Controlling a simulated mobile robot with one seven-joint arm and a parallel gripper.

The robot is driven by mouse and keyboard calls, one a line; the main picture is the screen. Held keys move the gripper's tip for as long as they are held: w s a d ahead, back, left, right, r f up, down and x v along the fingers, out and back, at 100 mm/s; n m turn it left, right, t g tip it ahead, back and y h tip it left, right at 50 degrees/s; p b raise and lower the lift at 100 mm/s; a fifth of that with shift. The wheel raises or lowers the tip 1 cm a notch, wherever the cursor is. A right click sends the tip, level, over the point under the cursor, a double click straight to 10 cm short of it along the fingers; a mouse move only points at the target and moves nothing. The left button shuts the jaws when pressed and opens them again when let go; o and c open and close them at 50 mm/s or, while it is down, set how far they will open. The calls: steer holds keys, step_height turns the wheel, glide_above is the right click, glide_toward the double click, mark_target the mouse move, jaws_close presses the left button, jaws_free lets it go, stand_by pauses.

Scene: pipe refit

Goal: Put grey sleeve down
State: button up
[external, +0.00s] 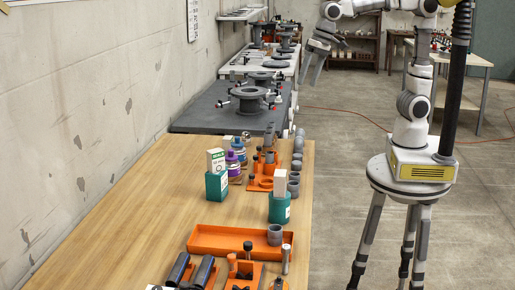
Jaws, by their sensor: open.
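My gripper (312,66) hangs from the arm at the top middle, with its fingers apart and pointing down. No sleeve shows between them. It appears well above the floor, beside the far benches. A grey sleeve (275,235) stands upright at the right end of an orange tray (215,240) on the near wooden table. Several other grey cylindrical pieces (297,160) stand in a row along that table's right edge. I cannot tell which of these is the task's sleeve.
The wooden table (150,215) also bears teal boxes (217,186), purple bottles (232,165) and orange fixtures (262,183). A dark bench (205,118) with a flanged pipe piece (252,99) stands beyond. The table's left part is clear. An orange cable (345,115) crosses the floor.

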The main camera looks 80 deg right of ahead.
steer(key=s+d+f+n+t, duration=0.1)
steer(key=s+d+f+n, duration=0.1)
steer(key=s+d, duration=0.3)
steer(key=s+d+f+n+t+h, duration=0.1)
steer(key=s+d+n, duration=0.3)
steer(key=s, duration=0.6)
steer(key=shift+s+d+f+n, duration=0.4)
steer(key=shift+d+f, duration=0.4)
steer(key=shift+d, duration=0.3)
